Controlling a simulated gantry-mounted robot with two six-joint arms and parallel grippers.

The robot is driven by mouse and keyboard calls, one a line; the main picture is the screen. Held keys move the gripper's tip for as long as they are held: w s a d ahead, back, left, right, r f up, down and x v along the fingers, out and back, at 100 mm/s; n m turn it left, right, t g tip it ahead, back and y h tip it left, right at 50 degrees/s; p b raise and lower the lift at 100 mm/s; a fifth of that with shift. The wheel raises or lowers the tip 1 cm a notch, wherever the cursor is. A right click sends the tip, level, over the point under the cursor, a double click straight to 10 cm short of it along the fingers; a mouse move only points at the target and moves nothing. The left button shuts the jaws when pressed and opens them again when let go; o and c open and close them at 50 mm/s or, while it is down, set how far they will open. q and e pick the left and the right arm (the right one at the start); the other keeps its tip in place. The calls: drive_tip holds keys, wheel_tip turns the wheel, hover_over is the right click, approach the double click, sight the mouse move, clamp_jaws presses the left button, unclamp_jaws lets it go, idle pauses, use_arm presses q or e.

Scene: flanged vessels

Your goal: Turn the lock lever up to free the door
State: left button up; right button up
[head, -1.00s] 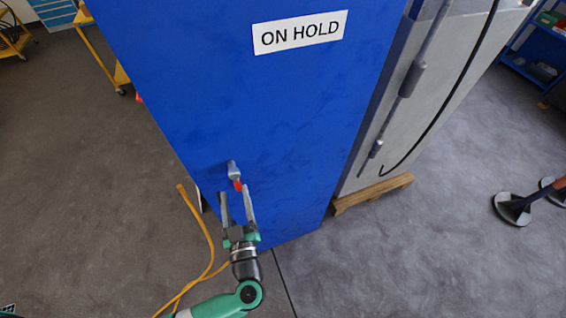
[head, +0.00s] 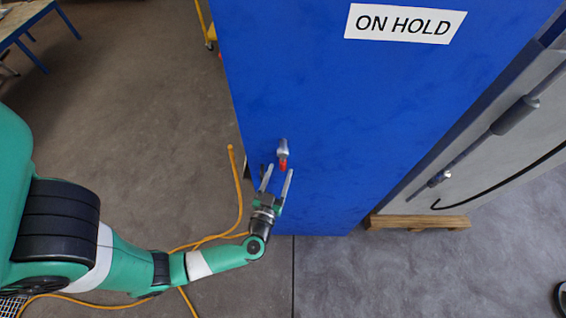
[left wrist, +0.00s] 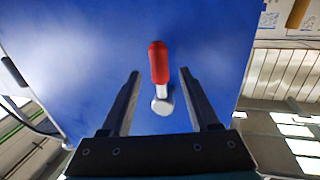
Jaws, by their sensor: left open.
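The lock lever (head: 283,150) sits on the blue door (head: 330,110), low and near its left edge in the head view. It has a grey metal hub and a red grip that points down there. My left gripper (head: 278,171) is open just below the lever, its fingertips close to the red grip. In the left wrist view, the red grip (left wrist: 158,62) and the round grey hub (left wrist: 162,105) lie between the open fingers of my left gripper (left wrist: 160,73), with a gap on each side. I cannot tell the depth of the fingertips. My right gripper is out of view.
An "ON HOLD" label (head: 404,23) is on the door's upper part. A grey cabinet (head: 530,130) with a rod and black cable stands to the right on a wooden pallet (head: 415,222). A yellow hose (head: 239,190) runs over the floor at left. A blue-legged table (head: 30,25) is far left.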

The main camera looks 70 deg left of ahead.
sight(282, 167)
use_arm(q)
drive_tip(key=x, duration=0.4)
drive_tip(key=shift+w+a, duration=0.1)
drive_tip(key=shift+c, duration=0.3)
clamp_jaws()
idle(1.0)
